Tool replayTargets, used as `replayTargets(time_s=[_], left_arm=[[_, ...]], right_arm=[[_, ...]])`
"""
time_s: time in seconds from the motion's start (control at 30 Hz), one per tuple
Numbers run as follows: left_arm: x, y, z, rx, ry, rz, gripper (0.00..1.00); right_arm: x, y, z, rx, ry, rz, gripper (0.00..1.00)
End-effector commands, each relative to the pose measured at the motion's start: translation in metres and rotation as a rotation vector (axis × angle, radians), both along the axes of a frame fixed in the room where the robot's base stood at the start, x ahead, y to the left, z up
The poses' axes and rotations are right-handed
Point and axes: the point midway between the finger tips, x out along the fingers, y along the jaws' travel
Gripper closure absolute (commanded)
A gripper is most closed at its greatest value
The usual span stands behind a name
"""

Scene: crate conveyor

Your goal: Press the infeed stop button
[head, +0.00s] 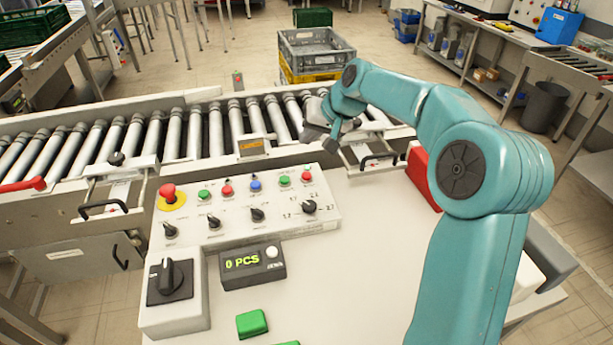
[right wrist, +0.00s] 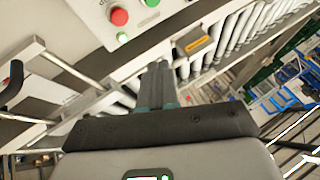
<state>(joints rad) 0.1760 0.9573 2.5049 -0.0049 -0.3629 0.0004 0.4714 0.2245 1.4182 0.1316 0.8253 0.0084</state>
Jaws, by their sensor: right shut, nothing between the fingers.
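The control panel (head: 240,217) has two small red buttons: one (head: 227,190) left of the blue button and one (head: 306,175) at its right end beside a green button. Their labels are too small to read, so I cannot tell which is the infeed stop. A red button (right wrist: 119,16) and a green one (right wrist: 150,3) show at the top of the right wrist view. My right gripper (head: 333,133) is shut and empty, above the conveyor's near edge behind the panel's right end, apart from the buttons. Its closed fingers (right wrist: 158,86) show in the right wrist view. My left gripper is out of view.
A red mushroom button (head: 168,191) on a yellow base sits at the panel's left end. A counter display (head: 252,265) reads 0 PCS beside a black rotary switch (head: 171,281). The roller conveyor (head: 190,135) runs behind. A red block (head: 423,180) stands near my right arm.

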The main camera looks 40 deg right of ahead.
Motion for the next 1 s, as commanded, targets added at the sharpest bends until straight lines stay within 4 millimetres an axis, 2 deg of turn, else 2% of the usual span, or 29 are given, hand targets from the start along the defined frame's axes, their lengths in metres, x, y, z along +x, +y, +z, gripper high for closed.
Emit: replayTargets(time_s=[0.03,0.3,0.5,1.0], left_arm=[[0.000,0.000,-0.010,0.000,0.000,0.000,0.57],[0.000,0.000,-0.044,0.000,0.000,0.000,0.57],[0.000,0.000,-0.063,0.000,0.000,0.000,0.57],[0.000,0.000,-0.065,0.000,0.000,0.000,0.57]], right_arm=[[0.000,0.000,-0.011,0.001,0.001,0.000,1.00],[0.002,-0.001,-0.051,0.001,0.000,-0.001,1.00],[0.002,-0.001,-0.074,0.000,0.001,0.000,1.00],[0.002,-0.001,-0.077,0.000,0.000,0.000,1.00]])
